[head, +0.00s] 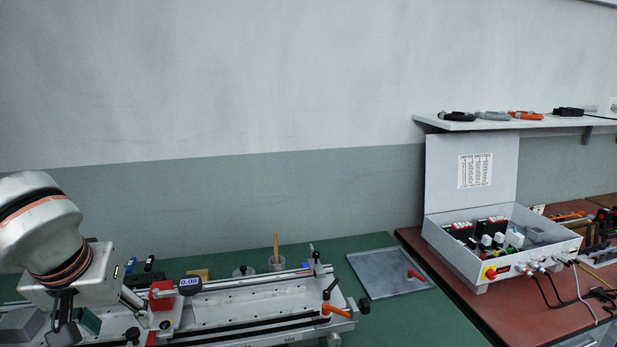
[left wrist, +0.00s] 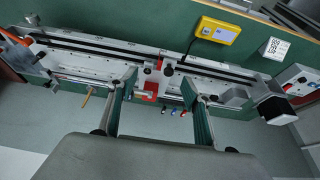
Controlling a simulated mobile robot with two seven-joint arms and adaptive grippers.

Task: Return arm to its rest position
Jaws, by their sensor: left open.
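My left arm comes in from the left in the head view, and its gripper (head: 76,326) points down over the left end of a long silver rail fixture (head: 250,303). In the left wrist view my left gripper (left wrist: 158,82) has its two fingers wide apart with nothing held between them. The rail fixture (left wrist: 95,62) lies beyond the fingertips, with a red block (left wrist: 150,88) showing between them. In the head view the red block (head: 161,296) sits beside a small digital display (head: 189,285). My right gripper is in neither view.
A metal tray (head: 375,285) with a red-handled item lies on the green bench. An open electrical box (head: 480,270) stands on the red-brown bench at right, under a shelf (head: 500,124). A yellow device (left wrist: 218,30) lies near the rail.

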